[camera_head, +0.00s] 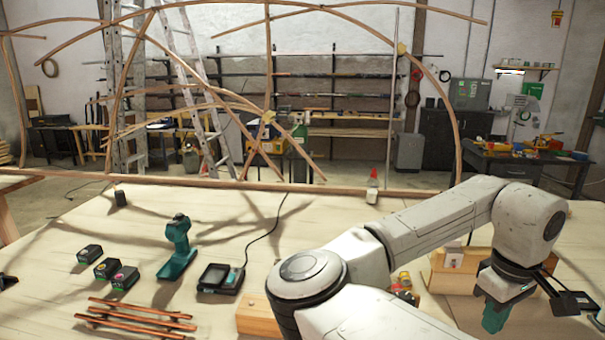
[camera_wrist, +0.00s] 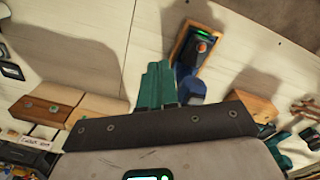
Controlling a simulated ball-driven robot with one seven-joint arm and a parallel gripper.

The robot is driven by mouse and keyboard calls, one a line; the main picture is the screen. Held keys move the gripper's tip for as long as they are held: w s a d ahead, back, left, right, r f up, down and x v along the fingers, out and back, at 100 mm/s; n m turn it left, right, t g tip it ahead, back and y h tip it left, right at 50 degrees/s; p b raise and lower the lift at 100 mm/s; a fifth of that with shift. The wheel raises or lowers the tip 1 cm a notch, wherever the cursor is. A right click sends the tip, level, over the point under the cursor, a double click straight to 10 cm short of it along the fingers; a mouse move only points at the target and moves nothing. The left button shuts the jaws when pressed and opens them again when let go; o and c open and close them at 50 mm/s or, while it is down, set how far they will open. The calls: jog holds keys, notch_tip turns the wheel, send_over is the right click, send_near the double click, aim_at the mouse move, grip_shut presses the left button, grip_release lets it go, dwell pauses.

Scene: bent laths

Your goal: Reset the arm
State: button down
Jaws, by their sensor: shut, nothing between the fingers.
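My white arm reaches across the right side of the workbench in the head view, bent at its elbow, with its wrist hanging down at the right. My gripper (camera_head: 494,318) has teal fingers that point down over the bench's right part. In the wrist view my gripper (camera_wrist: 158,84) shows its teal fingers close together, shut, with nothing held. My arm hides part of the bench behind it.
The workbench (camera_head: 110,225) carries a teal drill (camera_head: 178,248), several batteries (camera_head: 90,254), a charger (camera_head: 220,279) and short wooden strips (camera_head: 135,318). Bent laths (camera_head: 455,130) arch behind it. A wooden block (camera_head: 258,318) lies beside my arm. A wood-framed device (camera_wrist: 196,48) is near my fingertips.

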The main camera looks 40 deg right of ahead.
jog(key=w+d+r+m+h, duration=0.2)
jog(key=w+d+r+h, duration=0.1)
jog(key=d+h, duration=0.4)
jog(key=w+a+f+n+t+h, duration=0.1)
jog(key=w+a+n+t+h, duration=0.1)
jog(key=w, duration=0.4)
jog(key=w+a+f+n+t+y, duration=0.2)
jog(key=w+a+f, duration=0.1)
jog(key=a+f, duration=0.4)
jog(key=w+a+f+n+t+y, duration=0.2)
jog(key=w+a+f, duration=0.3)
jog(key=a, duration=0.5)
jog(key=s+a+f+g+y, duration=0.1)
jog(key=s+a+f+y, duration=0.2)
jog(key=a+f, duration=0.35)
jog(key=s+a+f+y, duration=0.2)
jog(key=s+a+f, duration=0.2)
jog(key=a, duration=0.5)
jog(key=s+d+f+g+b, duration=0.2)
jog(key=s+f+g+b, duration=0.1)
jog(key=s+f, duration=0.6)
jog(key=shift+s+m+g, duration=0.3)
jog(key=shift+s+g, duration=0.15)
jog(key=shift+g, duration=0.05)
